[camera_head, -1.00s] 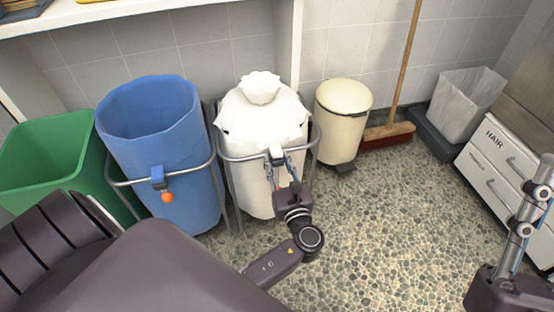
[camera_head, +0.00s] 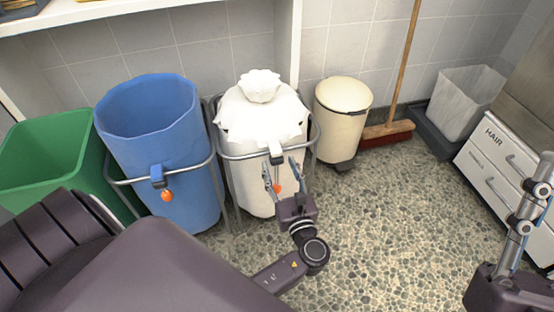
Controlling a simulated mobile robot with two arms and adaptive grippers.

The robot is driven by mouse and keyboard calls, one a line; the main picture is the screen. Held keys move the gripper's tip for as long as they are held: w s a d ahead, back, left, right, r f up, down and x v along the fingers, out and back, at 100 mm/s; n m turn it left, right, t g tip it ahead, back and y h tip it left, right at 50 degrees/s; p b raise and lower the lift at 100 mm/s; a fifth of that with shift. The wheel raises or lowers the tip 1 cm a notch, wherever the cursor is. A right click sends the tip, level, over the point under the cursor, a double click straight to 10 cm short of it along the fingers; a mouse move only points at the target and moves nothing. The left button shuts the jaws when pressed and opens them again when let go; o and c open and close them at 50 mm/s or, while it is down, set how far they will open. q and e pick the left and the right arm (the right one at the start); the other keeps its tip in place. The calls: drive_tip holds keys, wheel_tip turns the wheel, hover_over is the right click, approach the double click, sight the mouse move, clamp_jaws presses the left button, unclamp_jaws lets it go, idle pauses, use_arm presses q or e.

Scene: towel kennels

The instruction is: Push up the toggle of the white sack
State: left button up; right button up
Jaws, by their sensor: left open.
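The white sack (camera_head: 250,190) hangs in a grey metal hoop stand, its top folded over the rim and bunched into a knob. An orange toggle (camera_head: 277,188) hangs below the clip, between the fingers of my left gripper (camera_head: 279,163). My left gripper is open, pointing up at the clip, with one finger on each side; I cannot tell if either touches. My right gripper (camera_head: 525,230) is partly in view at the right edge, away from the sack; its fingers are not clear.
A blue sack (camera_head: 175,195) with its own clip and orange toggle (camera_head: 167,195) stands to the left, beside a green bin (camera_head: 45,155). A cream pedal bin (camera_head: 340,125), a broom (camera_head: 388,132) and white drawers (camera_head: 495,165) are to the right. Pebbled floor is clear in front.

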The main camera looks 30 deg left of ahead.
use_arm(q)
drive_tip(key=v, duration=0.8)
drive_tip(key=shift+d, duration=0.25)
drive_tip(key=shift+s, duration=0.1)
